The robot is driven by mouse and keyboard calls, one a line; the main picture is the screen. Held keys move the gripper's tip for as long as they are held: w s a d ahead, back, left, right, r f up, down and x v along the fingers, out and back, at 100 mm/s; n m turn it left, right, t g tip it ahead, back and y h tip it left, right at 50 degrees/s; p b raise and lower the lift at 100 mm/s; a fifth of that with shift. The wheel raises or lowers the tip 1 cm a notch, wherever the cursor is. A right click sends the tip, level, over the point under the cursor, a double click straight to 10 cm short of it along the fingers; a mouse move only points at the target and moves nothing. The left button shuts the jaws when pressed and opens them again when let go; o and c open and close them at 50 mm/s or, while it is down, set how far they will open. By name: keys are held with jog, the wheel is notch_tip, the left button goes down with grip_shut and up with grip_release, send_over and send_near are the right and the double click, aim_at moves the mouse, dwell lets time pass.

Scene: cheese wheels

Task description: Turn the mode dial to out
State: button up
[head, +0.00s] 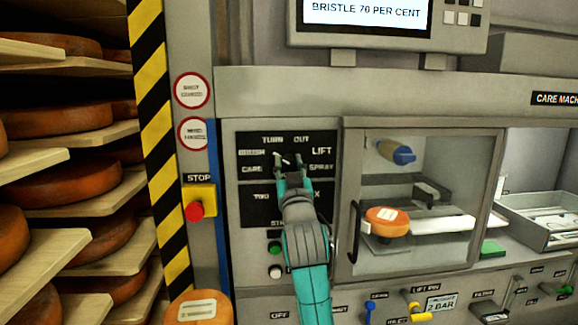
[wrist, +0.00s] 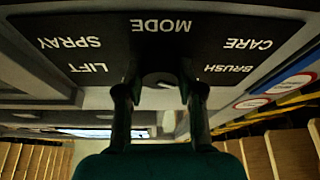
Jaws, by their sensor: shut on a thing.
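The mode dial (wrist: 158,80) is a round grey knob on a black label plate (head: 250,150), mostly hidden behind my fingers. My gripper (head: 288,160) is shut on it, one finger on each side; the fingers also show in the wrist view (wrist: 158,97). In the head view, TURN and OUT stand above the dial, LIFT and SPRAY at right, CARE and a blurred label at left. The wrist view shows the plate upside down, with MODE, CARE, BRUSH, SPRAY and LIFT. I cannot tell which label the dial points to.
A red stop button (head: 195,211) sits left of the panel. Green (head: 274,247) and white (head: 275,271) buttons lie beside my arm. A glass door with a dark handle (head: 354,230) is at right, an orange cheese wheel (head: 387,221) behind it. Cheese shelves (head: 90,185) stand at far left.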

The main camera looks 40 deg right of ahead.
jog(key=m+g+h, duration=0.1)
jog(key=m, duration=0.2)
jog(key=m+g+h, duration=0.1)
jog(key=m, duration=0.2)
jog(key=shift+w+a+h, duration=0.1)
jog(key=shift+h, duration=0.3)
jog(key=m+g, duration=0.1)
jog(key=m, duration=0.1)
jog(key=m+g+h, duration=0.1)
jog(key=m, duration=0.2)
jog(key=shift+m+g, duration=0.3)
jog(key=m+g, duration=0.1)
jog(key=m, duration=0.1)
jog(key=m+g, duration=0.1)
jog(key=m, duration=0.2)
jog(key=shift+r+m+h, duration=0.1)
jog(key=shift+m+h, duration=0.2)
jog(key=shift+m+g, duration=0.9)
jog(key=shift+m, duration=1.1)
jog(key=o, duration=1.2)
jog(key=shift+c, duration=0.2)
jog(key=r+v, duration=0.1)
jog(key=v, duration=1.1)
jog(key=shift+f, duration=0.25)
